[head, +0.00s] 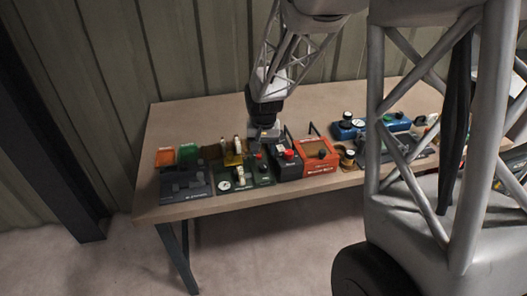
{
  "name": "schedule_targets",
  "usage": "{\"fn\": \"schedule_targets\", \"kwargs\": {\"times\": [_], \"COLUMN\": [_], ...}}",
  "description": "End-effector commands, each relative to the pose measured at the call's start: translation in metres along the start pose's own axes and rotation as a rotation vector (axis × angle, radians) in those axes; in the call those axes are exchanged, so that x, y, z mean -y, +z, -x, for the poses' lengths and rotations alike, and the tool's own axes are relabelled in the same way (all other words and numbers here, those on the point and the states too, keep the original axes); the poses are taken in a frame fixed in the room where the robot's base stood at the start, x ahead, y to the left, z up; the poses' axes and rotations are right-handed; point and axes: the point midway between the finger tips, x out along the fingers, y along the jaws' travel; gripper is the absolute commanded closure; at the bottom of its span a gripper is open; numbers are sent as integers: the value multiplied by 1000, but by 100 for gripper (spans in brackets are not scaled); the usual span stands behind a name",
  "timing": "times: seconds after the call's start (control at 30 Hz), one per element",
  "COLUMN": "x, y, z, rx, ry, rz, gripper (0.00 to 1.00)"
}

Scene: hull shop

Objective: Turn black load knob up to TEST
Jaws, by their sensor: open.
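My gripper (264,138) points down over the middle of the table, just above the back of the dark green and black panels. It is small in view; its jaws are open and nothing shows between them. Several black knobs are in view: one on the orange-red box (318,168) to the right of my gripper, one on the blue unit (350,128) further right, and one on a small brown unit (348,163). I cannot read any label, so I cannot tell which is the load knob or where it points.
A black box with a red button (288,155) stands beside the orange-red box. A green panel (232,186) with a white gauge, a dark slate panel (186,187), and orange and green blocks (188,151) lie left. The table's back left (190,118) is clear. My structure hides the right.

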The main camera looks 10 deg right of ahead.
Motion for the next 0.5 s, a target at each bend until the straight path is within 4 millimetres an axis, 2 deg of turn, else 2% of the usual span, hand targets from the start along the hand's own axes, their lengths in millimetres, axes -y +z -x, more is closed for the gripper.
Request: {"fn": "schedule_targets", "kwargs": {"times": [0.27,0.5], "x": [0,0], "y": [0,0], "z": [0,0], "rx": [0,0], "ry": [0,0], "rz": [131,422], "gripper": [51,51]}}
